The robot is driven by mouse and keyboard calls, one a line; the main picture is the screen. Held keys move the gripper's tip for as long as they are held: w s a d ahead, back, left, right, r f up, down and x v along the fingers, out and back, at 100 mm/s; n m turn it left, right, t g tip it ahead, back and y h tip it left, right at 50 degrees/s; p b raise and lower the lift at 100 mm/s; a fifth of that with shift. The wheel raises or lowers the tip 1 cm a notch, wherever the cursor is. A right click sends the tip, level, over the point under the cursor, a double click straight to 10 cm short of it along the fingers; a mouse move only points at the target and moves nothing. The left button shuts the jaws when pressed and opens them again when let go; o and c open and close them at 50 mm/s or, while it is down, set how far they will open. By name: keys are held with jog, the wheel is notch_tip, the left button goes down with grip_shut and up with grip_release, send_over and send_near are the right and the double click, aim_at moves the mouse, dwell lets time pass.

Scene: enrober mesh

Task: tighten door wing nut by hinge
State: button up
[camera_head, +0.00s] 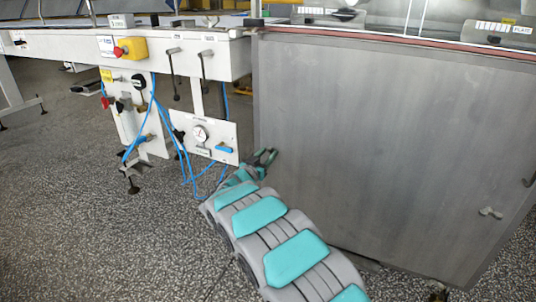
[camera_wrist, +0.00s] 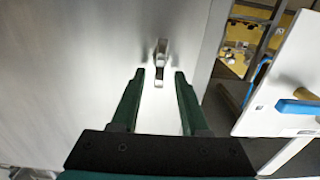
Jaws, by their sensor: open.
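The large grey metal door (camera_head: 380,140) fills the right of the head view. A small metal wing nut (camera_wrist: 161,49) stands out from the door face in the wrist view, near the door's edge. My gripper (camera_head: 265,156) is open at the left side of the door. In the wrist view its dark green fingers (camera_wrist: 160,75) point at this nut, one on each side of it in the picture. I cannot tell whether the tips reach it. This nut is hidden in the head view. Another wing nut (camera_head: 490,212) sits low on the door's right side.
A white panel with a gauge (camera_head: 200,134) and a blue handle (camera_head: 224,149) stands left of my gripper; the blue handle (camera_wrist: 298,106) also shows in the wrist view. Blue hoses (camera_head: 183,155) hang beside it. A dark handle (camera_head: 530,178) is at the door's right edge. Speckled floor (camera_head: 80,220) is open at left.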

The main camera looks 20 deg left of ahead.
jog(key=shift+w, duration=0.2)
grip_shut()
dwell(0.3)
